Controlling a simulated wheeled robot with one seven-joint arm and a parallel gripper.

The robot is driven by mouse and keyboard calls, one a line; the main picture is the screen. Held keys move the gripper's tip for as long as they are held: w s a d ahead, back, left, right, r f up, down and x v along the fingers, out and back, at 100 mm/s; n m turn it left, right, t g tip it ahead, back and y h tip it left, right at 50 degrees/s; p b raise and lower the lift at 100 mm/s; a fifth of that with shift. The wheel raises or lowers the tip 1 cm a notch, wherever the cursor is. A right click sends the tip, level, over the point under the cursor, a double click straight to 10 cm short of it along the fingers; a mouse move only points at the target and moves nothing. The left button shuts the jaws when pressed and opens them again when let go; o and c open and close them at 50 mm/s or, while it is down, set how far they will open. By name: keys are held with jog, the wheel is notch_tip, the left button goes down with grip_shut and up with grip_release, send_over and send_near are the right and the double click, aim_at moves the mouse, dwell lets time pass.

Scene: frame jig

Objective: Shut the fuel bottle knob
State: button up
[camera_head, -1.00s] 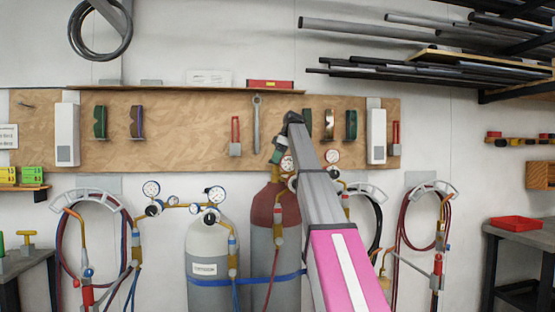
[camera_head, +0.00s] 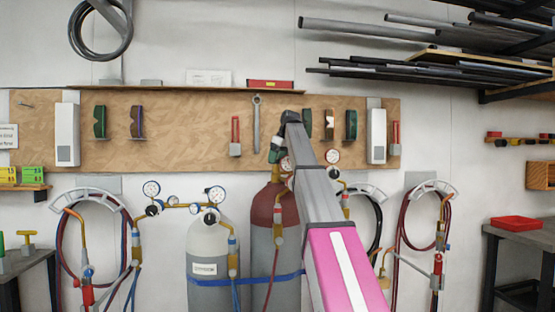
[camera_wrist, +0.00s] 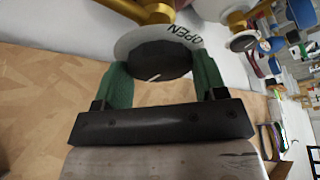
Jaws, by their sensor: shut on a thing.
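The fuel bottle (camera_head: 260,240) is the grey cylinder with a dark red shoulder, standing right of a grey and white cylinder. Its knob (camera_wrist: 160,59) shows in the wrist view as a dark round cap with a white tick. A white ring around it (camera_wrist: 182,35) carries the word OPEN. My gripper (camera_wrist: 160,75) has its green fingers on either side of the knob and is shut on it. In the head view my gripper (camera_head: 276,150) is at the top of the fuel bottle, where my arm hides part of the valve and gauges.
A grey and white cylinder (camera_head: 208,240) with gauges stands to the left. A blue strap (camera_head: 258,281) runs across both cylinders. Hoses and torches hang on both sides. A wooden tool board (camera_head: 200,145) is on the wall behind. Pipes (camera_head: 400,66) rest on racks upper right.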

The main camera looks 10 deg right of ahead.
dwell(0.3)
jog(key=o, duration=0.9)
jog(key=shift+o, duration=0.2)
jog(key=v, duration=1)
jog(key=shift+r, duration=0.4)
jog(key=shift+s, duration=0.2)
